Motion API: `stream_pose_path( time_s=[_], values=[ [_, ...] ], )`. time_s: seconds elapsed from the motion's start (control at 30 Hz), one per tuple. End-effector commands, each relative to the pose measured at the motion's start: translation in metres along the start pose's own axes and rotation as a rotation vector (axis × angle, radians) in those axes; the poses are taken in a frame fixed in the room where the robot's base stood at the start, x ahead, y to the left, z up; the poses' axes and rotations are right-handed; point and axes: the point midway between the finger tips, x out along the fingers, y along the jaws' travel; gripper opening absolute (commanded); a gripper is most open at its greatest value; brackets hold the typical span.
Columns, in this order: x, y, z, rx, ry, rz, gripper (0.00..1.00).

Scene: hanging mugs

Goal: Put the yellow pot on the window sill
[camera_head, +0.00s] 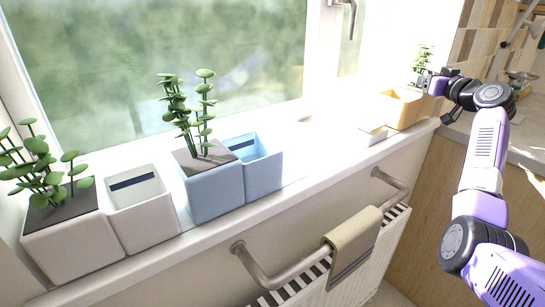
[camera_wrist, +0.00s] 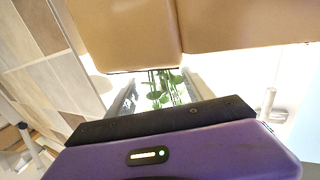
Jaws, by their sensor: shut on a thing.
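The yellow pot (camera_head: 400,108) is a tan-yellow double planter at the far right end of the white window sill (camera_head: 335,150). A green plant (camera_head: 423,58) rises behind its open front compartment. I cannot tell whether its base touches the sill. My gripper (camera_head: 434,83) reaches it from the right and is shut on its upper right side. In the wrist view the pot (camera_wrist: 120,32) fills the top, with green leaves showing between the fingers (camera_wrist: 158,88). The fingertips' contact is partly hidden.
A white planter (camera_head: 145,208) and a blue planter (camera_head: 215,190), both with plants, stand at the left of the sill. A small white block (camera_head: 373,135) lies left of the yellow pot. Bare sill lies between. A towel (camera_head: 353,245) hangs on the rail below.

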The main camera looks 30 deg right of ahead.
Motion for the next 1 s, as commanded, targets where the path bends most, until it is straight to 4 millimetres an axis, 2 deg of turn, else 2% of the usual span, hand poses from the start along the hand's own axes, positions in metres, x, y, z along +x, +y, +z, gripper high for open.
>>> stream_pose_path(
  time_s=[0.3,0.33,0.43,0.77,0.87,1.0],
  values=[
    [0.0,0.0,0.001,-0.001,0.007,0.001,0.0],
    [0.0,0.0,0.001,-0.002,0.007,0.001,0.64],
    [0.0,0.0,0.001,-0.001,0.005,0.001,0.84],
    [-0.001,0.0,0.007,0.001,-0.004,0.0,0.86],
    [-0.006,0.0,0.006,0.0,-0.002,0.0,0.86],
    [-0.023,0.001,0.005,-0.002,0.0,0.002,0.86]
  ],
)
